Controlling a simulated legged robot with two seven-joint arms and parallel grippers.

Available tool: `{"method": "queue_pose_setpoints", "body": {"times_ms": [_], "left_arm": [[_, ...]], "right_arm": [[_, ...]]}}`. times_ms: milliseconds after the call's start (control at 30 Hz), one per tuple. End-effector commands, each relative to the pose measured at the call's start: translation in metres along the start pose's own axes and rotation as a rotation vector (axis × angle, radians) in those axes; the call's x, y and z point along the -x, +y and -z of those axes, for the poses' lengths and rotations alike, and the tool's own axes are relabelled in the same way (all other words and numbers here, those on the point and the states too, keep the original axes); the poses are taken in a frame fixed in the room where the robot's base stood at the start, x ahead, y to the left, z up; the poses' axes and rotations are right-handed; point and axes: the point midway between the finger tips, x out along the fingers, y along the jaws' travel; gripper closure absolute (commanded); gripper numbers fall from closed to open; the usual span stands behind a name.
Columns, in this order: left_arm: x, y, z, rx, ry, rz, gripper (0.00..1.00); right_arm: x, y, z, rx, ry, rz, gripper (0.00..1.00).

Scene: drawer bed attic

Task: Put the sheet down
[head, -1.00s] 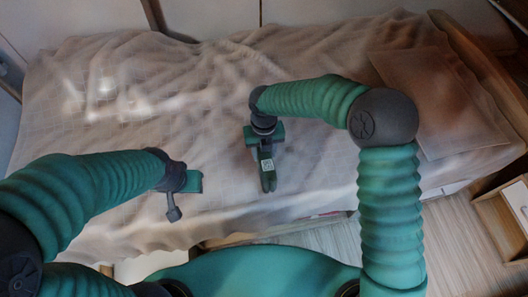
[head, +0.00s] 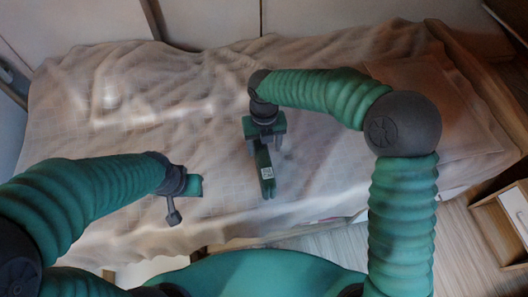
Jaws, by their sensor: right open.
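The sheet (head: 110,105) is pale beige and lies spread over the bed, with wrinkles and raised folds. Its near edge hangs down along the front side of the bed. My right gripper (head: 267,192) is open over the near middle part of the sheet, with its fingers pointing towards me. No cloth shows between its fingers. My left gripper (head: 188,200) is over the sheet to the left of the right one. Its fingers are mostly hidden, so its opening cannot be made out.
A flat pillow shape (head: 425,100) lies under the cloth at the right end, by the wooden headboard (head: 485,90). A small cabinet with a white drawer (head: 515,212) stands at the lower right. Wooden floor (head: 400,255) shows at the front right. White panels (head: 205,18) stand behind the bed.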

Motion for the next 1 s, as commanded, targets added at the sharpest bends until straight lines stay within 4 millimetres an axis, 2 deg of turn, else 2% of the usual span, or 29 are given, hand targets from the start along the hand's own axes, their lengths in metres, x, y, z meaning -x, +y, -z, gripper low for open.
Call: {"method": "queue_pose_setpoints", "body": {"times_ms": [33, 167, 367, 467, 567, 767, 800, 900, 1000], "left_arm": [[0.006, 0.000, 0.002, 0.000, 0.000, 0.000, 0.64], [0.009, 0.000, 0.002, 0.000, 0.000, 0.000, 0.64], [0.009, 0.000, 0.002, 0.000, 0.000, 0.000, 0.64], [0.009, 0.000, 0.002, 0.000, 0.000, 0.000, 0.64], [0.009, 0.000, 0.002, 0.000, 0.000, 0.000, 0.64], [0.009, 0.000, 0.002, 0.000, 0.000, 0.000, 0.64], [0.009, 0.000, 0.002, 0.000, 0.000, 0.000, 0.64], [0.009, 0.000, 0.002, 0.000, 0.000, 0.000, 0.64], [0.009, 0.000, 0.002, 0.000, 0.000, 0.000, 0.64]], "right_arm": [[0.014, -0.001, -0.001, -0.001, -0.002, 0.000, 0.37], [0.028, 0.000, 0.000, 0.001, 0.001, 0.000, 0.37], [0.030, -0.001, 0.001, -0.013, 0.001, 0.000, 0.37], [0.029, -0.010, 0.009, -0.167, -0.007, 0.009, 0.37], [0.027, -0.033, 0.030, -0.555, -0.027, 0.016, 0.37], [0.024, -0.100, 0.091, -1.716, -0.097, -0.051, 0.37], [0.023, -0.113, 0.105, -1.960, -0.106, -0.082, 0.37], [0.022, -0.139, 0.139, -2.536, -0.109, -0.182, 0.37], [0.021, -0.155, 0.165, -2.976, -0.084, -0.290, 0.37]]}}
